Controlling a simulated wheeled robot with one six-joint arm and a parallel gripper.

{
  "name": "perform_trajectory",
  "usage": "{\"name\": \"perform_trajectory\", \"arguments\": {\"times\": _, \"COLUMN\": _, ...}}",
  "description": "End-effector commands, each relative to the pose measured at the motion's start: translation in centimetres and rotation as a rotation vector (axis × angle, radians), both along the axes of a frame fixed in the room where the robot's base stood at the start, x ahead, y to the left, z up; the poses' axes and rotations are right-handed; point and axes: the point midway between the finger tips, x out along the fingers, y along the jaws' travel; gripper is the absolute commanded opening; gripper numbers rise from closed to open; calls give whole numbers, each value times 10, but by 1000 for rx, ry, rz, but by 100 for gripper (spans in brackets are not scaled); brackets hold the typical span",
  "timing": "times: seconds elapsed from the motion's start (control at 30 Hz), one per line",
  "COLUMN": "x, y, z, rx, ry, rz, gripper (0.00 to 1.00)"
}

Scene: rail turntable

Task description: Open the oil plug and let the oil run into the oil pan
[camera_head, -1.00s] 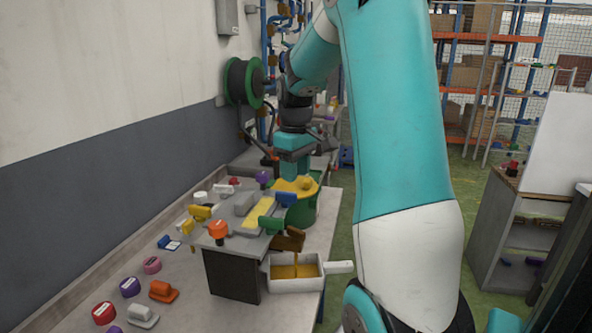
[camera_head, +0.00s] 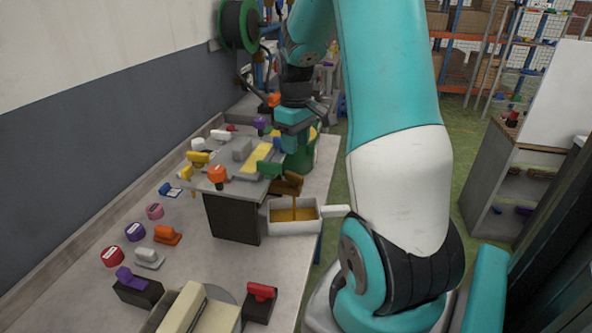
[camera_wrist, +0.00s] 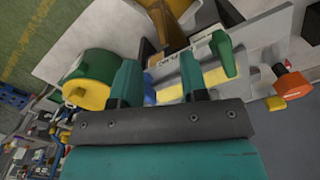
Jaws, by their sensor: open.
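The oil pan (camera_head: 272,229) is white with a handle to its right and holds amber-brown oil. A thin brown stream falls into it from a brown spout-like part (camera_head: 288,187) at the fixture's edge. A green-handled part (camera_head: 270,169) sits on the fixture beside a yellow strip; it also shows in the wrist view (camera_wrist: 223,53). I cannot tell which part is the oil plug. My gripper (camera_head: 296,128) is above the fixture's far end, near a green drum (camera_head: 301,160). In the wrist view my gripper (camera_wrist: 160,78) is open, with nothing held between its fingers.
Orange (camera_head: 217,174) and yellow (camera_head: 198,158) handled parts stand on the fixture's left. Several coloured caps and handles lie on the bench to the left. A red-handled block (camera_head: 260,293) and a beige part (camera_head: 195,312) are in front.

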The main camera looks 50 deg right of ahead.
Motion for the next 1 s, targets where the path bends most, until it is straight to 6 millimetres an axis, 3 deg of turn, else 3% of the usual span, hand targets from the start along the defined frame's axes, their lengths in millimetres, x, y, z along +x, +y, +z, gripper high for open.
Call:
{"name": "perform_trajectory", "arguments": {"times": 0.2, "x": -1, "y": 1, "z": -49, "rx": 4, "ry": 6, "rz": 0, "gripper": 40}}
{"name": "perform_trajectory", "arguments": {"times": 0.4, "x": -1, "y": 1, "z": -83, "rx": 2, "ry": 3, "rz": 0, "gripper": 40}}
{"name": "perform_trajectory", "arguments": {"times": 0.6, "x": 0, "y": 0, "z": -98, "rx": 0, "ry": 1, "rz": 0, "gripper": 40}}
{"name": "perform_trajectory", "arguments": {"times": 0.87, "x": 0, "y": 0, "z": -100, "rx": 0, "ry": -1, "rz": 0, "gripper": 40}}
{"name": "perform_trajectory", "arguments": {"times": 0.9, "x": 0, "y": 0, "z": -100, "rx": 0, "ry": -1, "rz": 0, "gripper": 38}}
{"name": "perform_trajectory", "arguments": {"times": 1.0, "x": 0, "y": 0, "z": -100, "rx": 0, "ry": 0, "rz": 0, "gripper": 15}}
